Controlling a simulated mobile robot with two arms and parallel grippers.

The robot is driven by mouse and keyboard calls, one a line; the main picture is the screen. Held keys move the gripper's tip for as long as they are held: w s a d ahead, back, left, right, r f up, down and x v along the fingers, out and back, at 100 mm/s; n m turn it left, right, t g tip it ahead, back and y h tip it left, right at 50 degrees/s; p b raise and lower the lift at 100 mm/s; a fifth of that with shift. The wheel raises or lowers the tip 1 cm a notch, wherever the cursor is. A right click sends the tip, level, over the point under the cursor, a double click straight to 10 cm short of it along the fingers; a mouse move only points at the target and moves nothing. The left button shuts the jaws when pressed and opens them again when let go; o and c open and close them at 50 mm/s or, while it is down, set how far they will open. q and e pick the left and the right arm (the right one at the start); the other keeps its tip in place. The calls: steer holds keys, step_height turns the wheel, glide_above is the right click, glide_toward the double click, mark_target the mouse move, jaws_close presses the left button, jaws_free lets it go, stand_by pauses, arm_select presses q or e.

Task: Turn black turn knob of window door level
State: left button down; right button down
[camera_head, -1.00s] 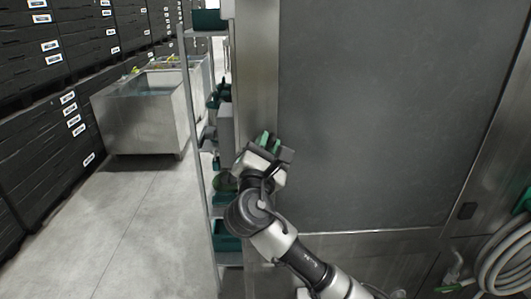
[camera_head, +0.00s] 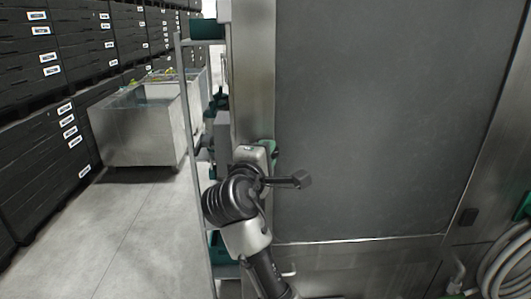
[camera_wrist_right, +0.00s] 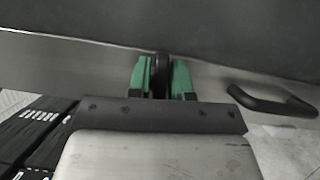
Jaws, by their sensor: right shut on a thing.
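The window door (camera_head: 370,110) is a large dark grey panel in a steel frame, filling the right half of the head view. My right gripper (camera_head: 269,150) is at the door's left edge, with its green fingers partly hidden behind my wrist. In the right wrist view my right gripper (camera_wrist_right: 160,78) is shut on the black turn knob (camera_wrist_right: 160,72), which shows as a narrow dark upright piece between the green fingers. The knob is hidden in the head view. My left gripper is in neither view.
A black bar handle (camera_wrist_right: 270,102) sticks out right of the fingers in the wrist view. A shelf rack (camera_head: 188,110) stands close left of the door. A steel bin (camera_head: 135,130) and black crates (camera_head: 45,150) stand farther left. A coiled hose (camera_head: 505,265) hangs at right.

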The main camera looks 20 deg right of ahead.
steer(key=shift+f+m, duration=0.1)
steer(key=shift+m, duration=0.6)
steer(key=c, duration=1.2)
jaws_free()
steer(key=shift+o, duration=0.2)
